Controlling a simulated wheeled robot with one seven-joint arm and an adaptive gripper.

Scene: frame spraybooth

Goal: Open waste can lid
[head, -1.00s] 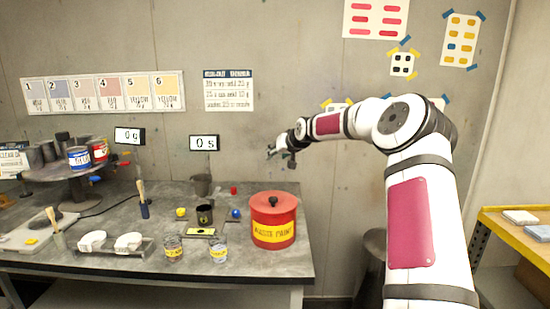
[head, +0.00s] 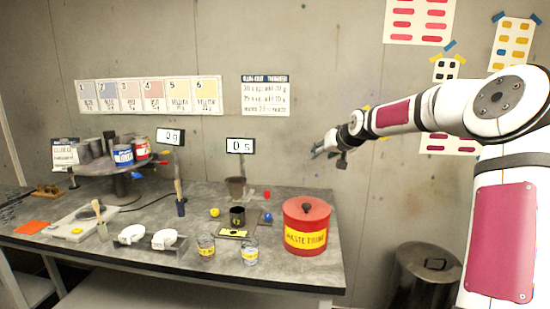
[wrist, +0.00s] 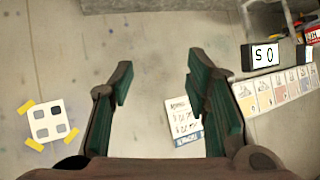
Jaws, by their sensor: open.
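The waste can (head: 305,241) is a red drum with a yellow "waste paint" label, standing at the right end of the grey workbench in the head view. Its red lid (head: 290,210) with a dark knob (head: 307,208) sits closed on top. My gripper (head: 317,152) is above the can, near the back wall and apart from the lid. In the wrist view my gripper (wrist: 160,88) is open and empty, its two green-padded fingers spread, with the wall behind them. The waste can does not show in the wrist view.
A paint-can turntable (head: 112,172) stands farther left. A metal bin (head: 426,275) stands on the floor right of the bench.

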